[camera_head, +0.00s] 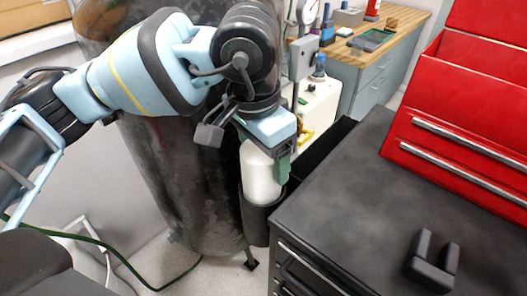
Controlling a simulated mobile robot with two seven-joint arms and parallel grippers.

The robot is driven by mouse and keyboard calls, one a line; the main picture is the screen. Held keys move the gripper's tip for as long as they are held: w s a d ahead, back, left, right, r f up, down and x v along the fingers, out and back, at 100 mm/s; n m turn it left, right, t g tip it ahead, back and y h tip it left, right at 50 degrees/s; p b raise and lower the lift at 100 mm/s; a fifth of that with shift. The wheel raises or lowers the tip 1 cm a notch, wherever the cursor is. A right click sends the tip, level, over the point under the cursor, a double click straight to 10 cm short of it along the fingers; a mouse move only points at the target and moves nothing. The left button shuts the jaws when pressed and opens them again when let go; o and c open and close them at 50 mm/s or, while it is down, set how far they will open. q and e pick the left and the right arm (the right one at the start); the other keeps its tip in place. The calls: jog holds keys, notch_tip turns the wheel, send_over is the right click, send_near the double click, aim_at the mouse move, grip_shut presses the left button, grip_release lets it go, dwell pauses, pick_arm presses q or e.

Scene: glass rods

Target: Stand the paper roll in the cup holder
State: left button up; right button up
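The white paper roll (261,178) stands roughly upright. Its lower end goes into the mouth of the black cup holder (258,222), which is at the left side of the dark cabinet. How deep the roll sits inside is hidden by the holder's wall. My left gripper (268,158) is right over the roll's top, pointing down. One green-padded finger shows along the roll's right side, at or very near its surface. The other finger is hidden, so its grip on the roll cannot be told. My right gripper is not in view.
The dark cabinet (345,205) has a mostly clear top, with a black two-pronged object (432,262) at the front right. A red tool chest (470,120) stands at its back. A large dark cylinder (180,175) rises behind my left arm. A green hose (115,268) lies on the floor.

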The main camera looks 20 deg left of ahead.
pick_arm(q)
jog(key=shift+o, duration=1.4)
jog(key=shift+r, duration=0.1)
jog(key=r, duration=0.7)
jog(key=shift+s+a+r, duration=0.25)
jog(key=shift+s+r, duration=0.05)
jog(key=shift+s, duration=0.1)
